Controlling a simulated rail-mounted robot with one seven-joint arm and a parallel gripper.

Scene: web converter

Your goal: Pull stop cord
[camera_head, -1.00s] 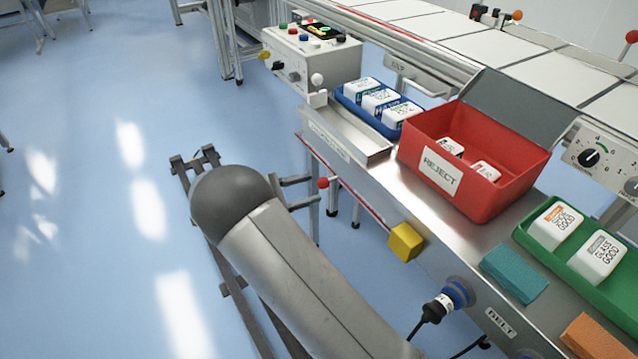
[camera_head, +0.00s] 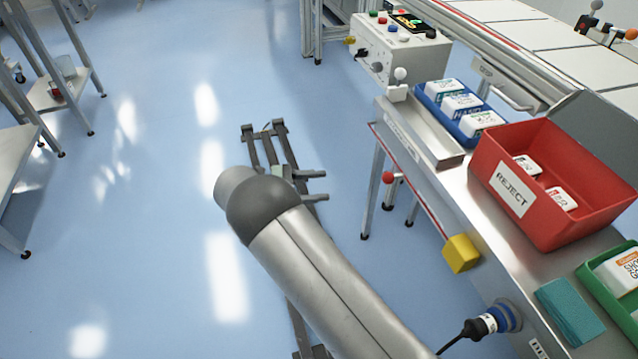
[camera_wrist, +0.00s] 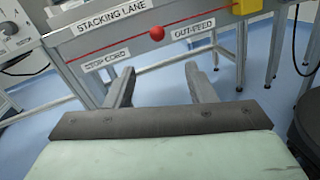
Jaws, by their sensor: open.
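The stop cord is a thin red line (camera_head: 412,178) along the front edge of the steel table, with a red ball (camera_head: 388,177) on it. In the wrist view the red ball (camera_wrist: 156,33) hangs in front of the table edge, between the "STOP CORD" label (camera_wrist: 106,59) and the "OUT-FEED" label (camera_wrist: 193,29). My gripper (camera_head: 321,185) is left of the ball in the head view, apart from it. In the wrist view my gripper (camera_wrist: 162,80) is open and empty, with its fingers below the ball in the picture.
A yellow block (camera_head: 462,254) sits at the cord's near end. A plugged cable (camera_head: 482,328) hangs lower down.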

